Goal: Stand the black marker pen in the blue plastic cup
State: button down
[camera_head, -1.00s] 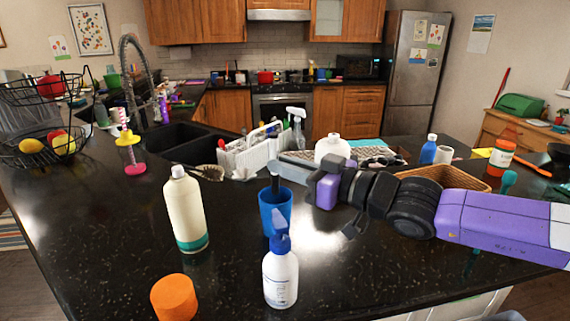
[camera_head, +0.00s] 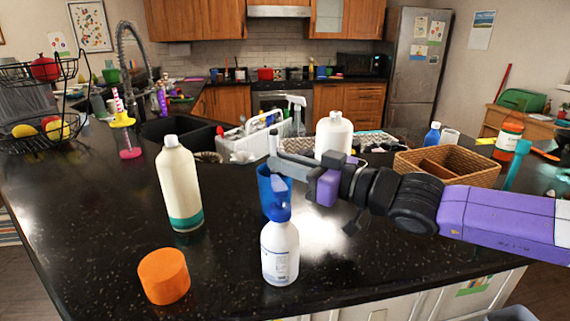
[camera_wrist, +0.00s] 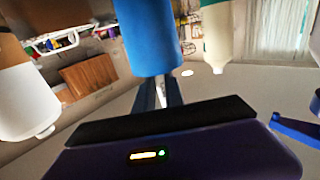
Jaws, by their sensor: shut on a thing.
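The blue plastic cup (camera_head: 266,190) stands on the black counter, partly hidden by a spray bottle in front of it. My gripper (camera_head: 274,160) reaches in from the right at the height of the cup's rim. In the wrist view, the picture is inverted; the cup (camera_wrist: 150,38) is just beyond my fingers and the pen is not clearly visible.
A white spray bottle with blue head (camera_head: 280,252) stands directly before the cup. A cream bottle (camera_head: 179,188) and an orange cylinder (camera_head: 164,276) are to the left. A white bottle (camera_head: 334,136) and wicker basket (camera_head: 478,170) stand behind my arm. The front right counter is clear.

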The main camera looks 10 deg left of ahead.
jog(key=shift+f, duration=0.1)
dwell(0.3)
jog(key=c, duration=1.3)
grip_release()
jog(key=shift+c, duration=0.2)
jog(key=b+v, duration=0.2)
jog(key=v, duration=0.5)
jog(key=shift+s+d, duration=0.2)
jog(key=shift+d, duration=0.15)
jog(key=shift+d+f, duration=0.1)
